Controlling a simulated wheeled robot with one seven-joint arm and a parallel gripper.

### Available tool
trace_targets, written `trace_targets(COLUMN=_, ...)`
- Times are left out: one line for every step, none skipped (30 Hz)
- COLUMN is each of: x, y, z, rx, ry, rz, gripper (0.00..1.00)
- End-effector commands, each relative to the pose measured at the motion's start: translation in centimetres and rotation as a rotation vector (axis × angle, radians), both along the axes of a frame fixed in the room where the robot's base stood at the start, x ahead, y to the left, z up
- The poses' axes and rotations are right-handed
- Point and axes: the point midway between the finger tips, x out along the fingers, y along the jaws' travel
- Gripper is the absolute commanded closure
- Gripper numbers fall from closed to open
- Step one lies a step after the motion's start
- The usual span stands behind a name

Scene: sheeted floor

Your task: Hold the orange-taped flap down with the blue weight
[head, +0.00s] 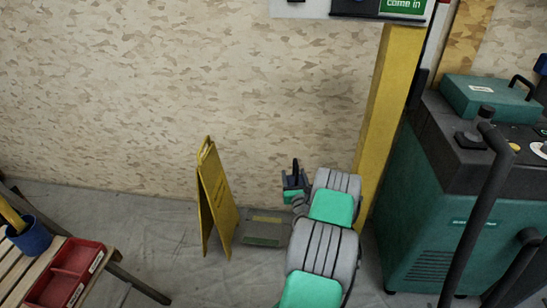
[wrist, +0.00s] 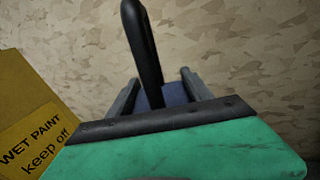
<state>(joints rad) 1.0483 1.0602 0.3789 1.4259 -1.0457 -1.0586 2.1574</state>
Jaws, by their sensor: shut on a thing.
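The blue weight (wrist: 173,94) sits between the two grey fingers of my gripper (wrist: 160,92) in the wrist view. Its tall black handle stands up in front of the wall. My gripper is shut on it. In the head view the gripper (head: 296,183) and the small dark weight (head: 292,180) show near the wall, beyond my arm. No clearly orange tape shows. A flat grey patch (head: 262,231) with dull yellowish strips lies on the floor left of my arm; I cannot tell whether it is the flap. The weight appears above the floor.
A yellow folding sign (head: 217,200) stands left of the patch; in the wrist view the sign (wrist: 30,125) reads "WET PAINT keep off". A yellow post (head: 388,105) and a green machine (head: 440,200) stand right. A slatted bench with a red tray (head: 66,272) and blue cup (head: 30,238) is left.

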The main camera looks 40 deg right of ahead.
Motion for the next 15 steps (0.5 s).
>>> trace_targets(x=-1.1, y=-0.8, z=-2.2, rx=0.001, ry=-0.003, rz=-0.033, gripper=1.0)
trace_targets(x=-1.7, y=-1.2, z=-3.4, rx=0.002, ry=-0.003, rz=-0.052, gripper=1.0)
trace_targets(x=-2.6, y=-1.7, z=-5.0, rx=0.0, ry=-0.004, rz=-0.078, gripper=1.0)
trace_targets(x=-3.3, y=-1.9, z=-6.2, rx=0.001, ry=-0.003, rz=-0.096, gripper=1.0)
trace_targets(x=-4.0, y=-2.2, z=-7.4, rx=0.001, ry=-0.003, rz=-0.115, gripper=1.0)
trace_targets(x=-4.9, y=-2.5, z=-8.8, rx=0.001, ry=-0.003, rz=-0.138, gripper=1.0)
trace_targets(x=-5.5, y=-2.6, z=-9.8, rx=0.001, ry=-0.004, rz=-0.155, gripper=1.0)
trace_targets(x=-6.0, y=-2.7, z=-10.7, rx=0.001, ry=-0.004, rz=-0.169, gripper=1.0)
trace_targets(x=-6.8, y=-2.8, z=-11.8, rx=-0.001, ry=-0.004, rz=-0.187, gripper=1.0)
trace_targets(x=-7.2, y=-3.0, z=-12.5, rx=-0.002, ry=-0.005, rz=-0.2, gripper=1.0)
trace_targets(x=-7.6, y=-3.0, z=-13.0, rx=-0.002, ry=-0.005, rz=-0.21, gripper=1.0)
trace_targets(x=-8.1, y=-3.0, z=-13.6, rx=-0.003, ry=-0.006, rz=-0.221, gripper=1.0)
trace_targets(x=-8.4, y=-3.0, z=-14.1, rx=-0.003, ry=-0.006, rz=-0.228, gripper=1.0)
trace_targets(x=-8.6, y=-3.1, z=-14.3, rx=-0.004, ry=-0.006, rz=-0.233, gripper=1.0)
trace_targets(x=-8.8, y=-3.1, z=-14.6, rx=-0.005, ry=-0.007, rz=-0.238, gripper=1.0)
